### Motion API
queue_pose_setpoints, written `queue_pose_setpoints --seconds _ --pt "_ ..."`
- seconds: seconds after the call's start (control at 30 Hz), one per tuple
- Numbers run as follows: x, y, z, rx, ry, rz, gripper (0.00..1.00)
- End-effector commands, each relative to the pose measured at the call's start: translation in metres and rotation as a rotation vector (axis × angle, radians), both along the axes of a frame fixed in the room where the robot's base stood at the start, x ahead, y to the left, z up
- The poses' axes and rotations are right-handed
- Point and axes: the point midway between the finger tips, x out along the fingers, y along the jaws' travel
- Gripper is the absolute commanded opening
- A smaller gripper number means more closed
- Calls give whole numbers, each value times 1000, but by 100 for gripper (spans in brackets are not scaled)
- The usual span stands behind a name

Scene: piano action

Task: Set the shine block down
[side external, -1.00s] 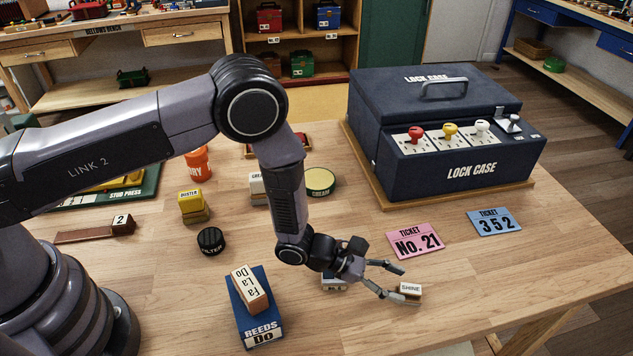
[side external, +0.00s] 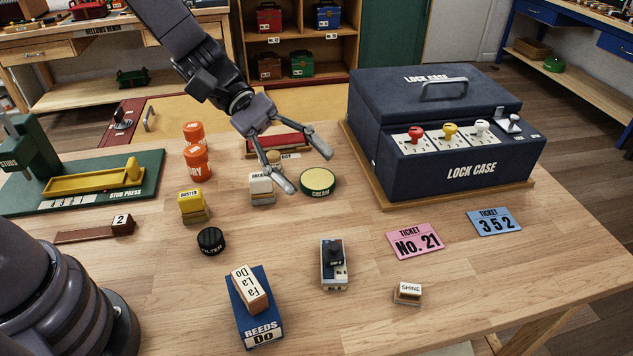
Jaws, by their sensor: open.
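The shine block (side external: 408,293), a small block with a white top marked SHINE over a brown base, sits upright on the table near the front right edge. Nothing touches it. My gripper (side external: 308,172) is open and empty, well away from the shine block. It hangs above the back middle of the table, over the area of the cream tin (side external: 317,181) and a white-topped block (side external: 261,188). It partly hides the things behind it.
The lock case (side external: 460,150) stands at the back right, with a pink ticket (side external: 415,241) and a blue ticket (side external: 494,222) before it. A small grey device (side external: 334,265), the reeds box (side external: 255,310), filter cap (side external: 211,241) and duster block (side external: 192,206) stand left of the shine block. Table around it is clear.

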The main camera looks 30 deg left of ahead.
Motion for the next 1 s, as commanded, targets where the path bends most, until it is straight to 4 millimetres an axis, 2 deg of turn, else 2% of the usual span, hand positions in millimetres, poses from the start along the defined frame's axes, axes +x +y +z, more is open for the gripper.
queue_pose_setpoints --seconds 0.03,0.1,0.2,0.4,0.5,0.6,0.77,1.0 --pt "-16 19 23 49 -107 -67 51" --pt "-38 46 42 140 -242 -161 51" --pt "-68 89 60 299 -439 -277 51" --pt "-113 182 79 710 -799 -435 51" --pt "-128 221 87 911 -928 -479 51" --pt "-139 248 94 1067 -1010 -506 51" --pt "-146 269 100 1192 -1064 -525 51" --pt "-147 271 101 1204 -1068 -530 51"
